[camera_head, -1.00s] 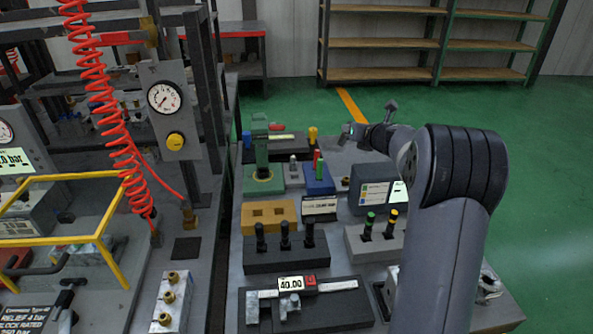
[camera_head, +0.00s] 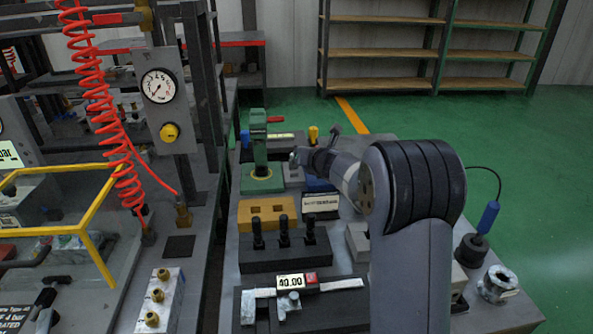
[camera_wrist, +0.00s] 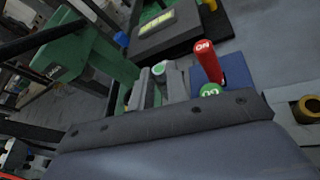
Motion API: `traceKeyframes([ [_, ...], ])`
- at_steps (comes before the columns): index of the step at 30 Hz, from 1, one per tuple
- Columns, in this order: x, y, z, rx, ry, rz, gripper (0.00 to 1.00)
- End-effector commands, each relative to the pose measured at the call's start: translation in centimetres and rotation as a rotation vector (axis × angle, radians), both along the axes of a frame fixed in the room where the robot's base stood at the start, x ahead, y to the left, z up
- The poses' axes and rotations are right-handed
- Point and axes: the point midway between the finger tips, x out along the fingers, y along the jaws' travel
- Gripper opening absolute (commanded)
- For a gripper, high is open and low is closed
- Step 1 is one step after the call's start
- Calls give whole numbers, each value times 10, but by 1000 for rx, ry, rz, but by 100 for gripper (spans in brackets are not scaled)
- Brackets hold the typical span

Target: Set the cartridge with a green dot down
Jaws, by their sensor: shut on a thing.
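My gripper (camera_head: 297,158) is shut on a small silver cartridge with a pale green dot on its top (camera_wrist: 158,67). The fingers stand either side of it in the wrist view (camera_wrist: 160,85). In the head view my gripper is just right of the green press (camera_head: 261,155), over or beside a small grey block (camera_head: 292,174). The cartridge's lower end is hidden, so I cannot tell whether it touches anything.
A blue block (camera_wrist: 207,73) with a red-topped gauge (camera_wrist: 205,58) and a green-topped gauge (camera_wrist: 210,90) is close to my gripper's right. A yellow block (camera_head: 266,213) and a dark rack of black pegs (camera_head: 285,254) stand nearer.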

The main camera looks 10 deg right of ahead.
Motion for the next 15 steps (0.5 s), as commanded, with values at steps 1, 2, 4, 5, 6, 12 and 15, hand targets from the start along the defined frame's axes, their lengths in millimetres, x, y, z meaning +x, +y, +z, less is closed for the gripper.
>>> traceKeyframes([
  [1, 0, 2, -6, 1, 0, 1, 0],
  [2, 0, 3, -10, 1, 1, 1, 0],
  [4, 0, 6, -23, 2, 1, 1, 0],
  [5, 0, 7, -29, 0, 2, 1, 0],
  [6, 0, 10, -31, -16, 0, 1, 0],
  [12, 0, 24, -19, -318, -3, 2, 0],
  [15, 0, 20, -37, -304, -1, -1, 0],
])
